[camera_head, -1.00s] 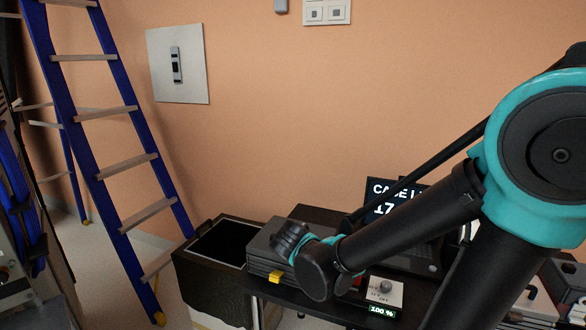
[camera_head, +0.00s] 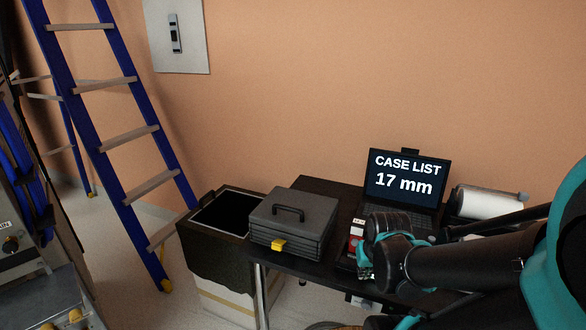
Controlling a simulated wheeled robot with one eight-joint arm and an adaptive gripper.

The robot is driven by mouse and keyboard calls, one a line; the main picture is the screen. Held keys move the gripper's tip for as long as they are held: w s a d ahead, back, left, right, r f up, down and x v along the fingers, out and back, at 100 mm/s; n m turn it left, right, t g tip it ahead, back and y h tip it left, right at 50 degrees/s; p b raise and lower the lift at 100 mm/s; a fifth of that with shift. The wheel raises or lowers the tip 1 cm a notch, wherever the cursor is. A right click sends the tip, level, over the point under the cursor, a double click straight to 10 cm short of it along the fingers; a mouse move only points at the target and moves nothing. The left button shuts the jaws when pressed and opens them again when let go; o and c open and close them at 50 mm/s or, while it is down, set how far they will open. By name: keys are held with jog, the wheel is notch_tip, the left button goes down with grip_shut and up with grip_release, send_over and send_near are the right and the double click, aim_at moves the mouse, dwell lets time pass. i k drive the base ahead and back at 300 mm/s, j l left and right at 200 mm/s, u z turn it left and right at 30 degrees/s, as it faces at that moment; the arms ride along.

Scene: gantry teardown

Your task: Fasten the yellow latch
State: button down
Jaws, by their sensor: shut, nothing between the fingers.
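The yellow latch (camera_head: 279,245) sits at the front edge of a dark grey case (camera_head: 310,224) with a black handle on its lid. The case lid is down. At this size I cannot tell whether the latch is up or down. The case stands on a black table, left of the laptop. My gripper (camera_head: 366,272) is right of the case, apart from the latch, in front of the laptop. It is shut and holds nothing. The wrist and forearm partly hide it, so its fingertips are hard to make out.
A laptop (camera_head: 408,180) reading "CASE LIST 17 mm" stands behind my gripper. An open dark bin (camera_head: 196,256) stands left of the case. A white roll (camera_head: 487,203) lies at right. A blue ladder (camera_head: 126,170) leans at left. The space above the case is free.

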aim_at(277, 244)
jog(key=k+j+u, duration=0.15)
jog(key=k, duration=0.25)
jog(key=k+j+u, duration=0.15)
jog(key=k, duration=0.25)
jog(key=k+l+u, duration=0.1)
jog(key=l+u, duration=0.35)
jog(key=l, duration=0.8)
jog(key=l+z, duration=0.2)
jog(key=l, duration=0.1)
